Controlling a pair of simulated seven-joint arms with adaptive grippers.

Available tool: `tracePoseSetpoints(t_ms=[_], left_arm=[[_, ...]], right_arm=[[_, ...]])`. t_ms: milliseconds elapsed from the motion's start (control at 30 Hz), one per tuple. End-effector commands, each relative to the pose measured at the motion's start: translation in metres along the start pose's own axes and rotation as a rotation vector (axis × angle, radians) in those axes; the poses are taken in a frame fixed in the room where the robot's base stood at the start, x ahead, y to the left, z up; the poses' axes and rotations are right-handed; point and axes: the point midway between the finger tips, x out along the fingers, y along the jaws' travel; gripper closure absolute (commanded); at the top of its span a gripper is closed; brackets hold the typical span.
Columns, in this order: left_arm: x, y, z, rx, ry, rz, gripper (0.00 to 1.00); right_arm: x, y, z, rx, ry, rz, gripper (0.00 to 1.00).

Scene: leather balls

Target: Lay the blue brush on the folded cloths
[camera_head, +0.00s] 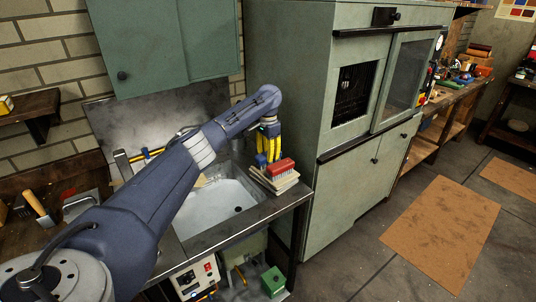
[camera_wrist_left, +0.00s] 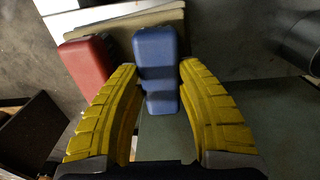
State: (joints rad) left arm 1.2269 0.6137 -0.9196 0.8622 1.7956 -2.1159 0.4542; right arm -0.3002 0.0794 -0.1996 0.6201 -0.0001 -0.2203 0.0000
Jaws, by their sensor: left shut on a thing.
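My left gripper (camera_head: 266,160) is at the right side of the sink, just above and beside the folded cloths (camera_head: 285,185). Its yellow fingers are shut on the blue brush (camera_wrist_left: 157,55), which points away between the fingertips in the left wrist view. The blue brush is hard to make out in the head view. A red brush (camera_head: 281,167) lies on the folded cloths; it also shows in the left wrist view (camera_wrist_left: 86,62), left of the blue one. The pale cloths (camera_wrist_left: 125,22) show beyond both brushes. I cannot tell whether the blue brush touches them. My right gripper is out of view.
The metal sink (camera_head: 215,205) is left of the cloths. A tall green cabinet (camera_head: 340,130) stands close on the right of the gripper. A wooden-handled brush (camera_head: 38,206) stands at the far left. A green box (camera_head: 272,281) is below the counter.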

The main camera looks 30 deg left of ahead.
Motion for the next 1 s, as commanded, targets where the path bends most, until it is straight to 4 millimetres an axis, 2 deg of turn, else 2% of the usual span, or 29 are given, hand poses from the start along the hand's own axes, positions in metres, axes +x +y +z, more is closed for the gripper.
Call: tracePoseSetpoints(t_ms=[133, 167, 300, 667, 767, 1000], left_arm=[[0.003, 0.0, 0.0, 0.0, -0.001, 0.0, 0.94], [0.003, 0.0, 0.0, 0.0, -0.001, 0.0, 0.59], [0.003, 0.0, 0.0, 0.0, -0.001, 0.0, 0.43], [-0.003, 0.0, 0.0, 0.001, 0.001, 0.0, 0.42], [-0.014, 0.0, -0.001, 0.002, 0.002, 0.0, 0.42], [-0.056, -0.001, 0.0, 0.0, 0.002, -0.002, 0.42]], right_arm=[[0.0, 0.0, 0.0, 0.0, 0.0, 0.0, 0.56], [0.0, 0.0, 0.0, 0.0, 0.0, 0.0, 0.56], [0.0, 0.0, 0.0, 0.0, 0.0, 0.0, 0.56], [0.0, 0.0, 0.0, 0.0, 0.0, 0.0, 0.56], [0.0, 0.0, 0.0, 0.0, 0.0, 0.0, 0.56], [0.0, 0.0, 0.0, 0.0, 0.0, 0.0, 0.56]])
